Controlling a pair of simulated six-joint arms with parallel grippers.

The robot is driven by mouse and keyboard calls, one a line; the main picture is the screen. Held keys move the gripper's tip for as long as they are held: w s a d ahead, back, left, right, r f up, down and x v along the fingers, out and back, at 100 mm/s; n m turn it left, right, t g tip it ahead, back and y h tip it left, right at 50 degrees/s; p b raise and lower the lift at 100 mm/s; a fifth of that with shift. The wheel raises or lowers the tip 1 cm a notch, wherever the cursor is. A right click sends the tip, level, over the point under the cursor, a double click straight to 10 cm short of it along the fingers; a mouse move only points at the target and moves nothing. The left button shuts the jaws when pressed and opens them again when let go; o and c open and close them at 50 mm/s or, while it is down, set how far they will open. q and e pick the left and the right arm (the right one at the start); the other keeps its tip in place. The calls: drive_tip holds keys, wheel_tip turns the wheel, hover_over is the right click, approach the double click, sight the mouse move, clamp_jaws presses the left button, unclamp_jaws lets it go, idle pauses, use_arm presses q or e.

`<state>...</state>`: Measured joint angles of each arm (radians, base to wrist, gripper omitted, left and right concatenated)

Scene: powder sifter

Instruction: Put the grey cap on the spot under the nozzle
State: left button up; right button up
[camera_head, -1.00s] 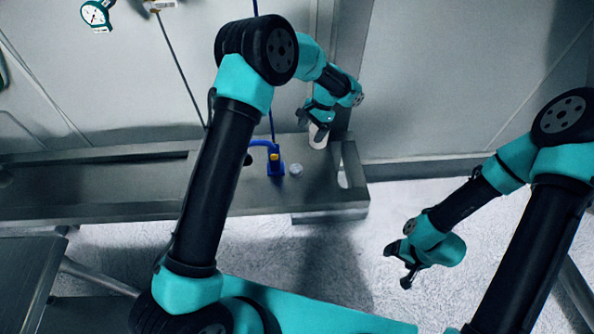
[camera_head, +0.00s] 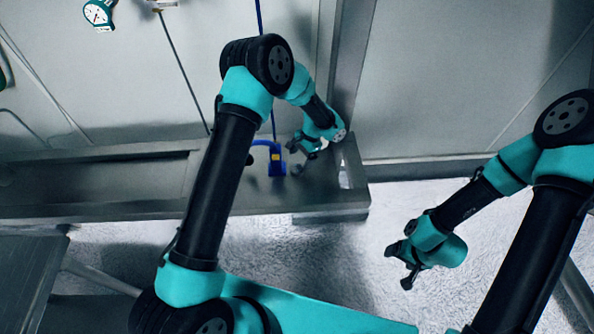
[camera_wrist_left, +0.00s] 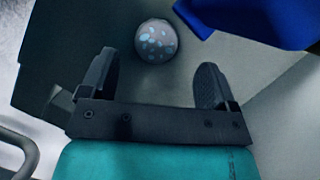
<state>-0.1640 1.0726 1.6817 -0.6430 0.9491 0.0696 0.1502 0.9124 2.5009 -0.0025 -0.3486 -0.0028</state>
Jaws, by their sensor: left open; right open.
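The grey cap (camera_wrist_left: 156,40), round with pale blue speckles, lies on the metal bench. It shows in the left wrist view just beyond my fingertips, roughly centred between them. In the head view it is small and partly hidden below my left gripper (camera_head: 300,151). My left gripper is open and empty, and its two fingers also show in the left wrist view (camera_wrist_left: 158,64). The blue stand (camera_head: 276,162) is just left of the cap. I cannot make out the nozzle opening or the spot under it. My right gripper (camera_head: 397,268) is open and empty, far from the cap.
The bench (camera_head: 130,208) runs along the wall, with an upright metal post (camera_head: 349,75) close to my left gripper on the right. A dial gauge (camera_head: 98,14) hangs at the upper left. The pale floor (camera_head: 300,250) in front is clear.

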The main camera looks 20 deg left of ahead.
sight(297, 168)
use_arm(q)
drive_tip(key=shift+f, duration=0.1)
drive_tip(key=shift+x, duration=2.55)
drive_tip(key=shift+d, duration=0.15)
drive_tip(key=shift+c, duration=0.2)
drive_tip(key=c, duration=1)
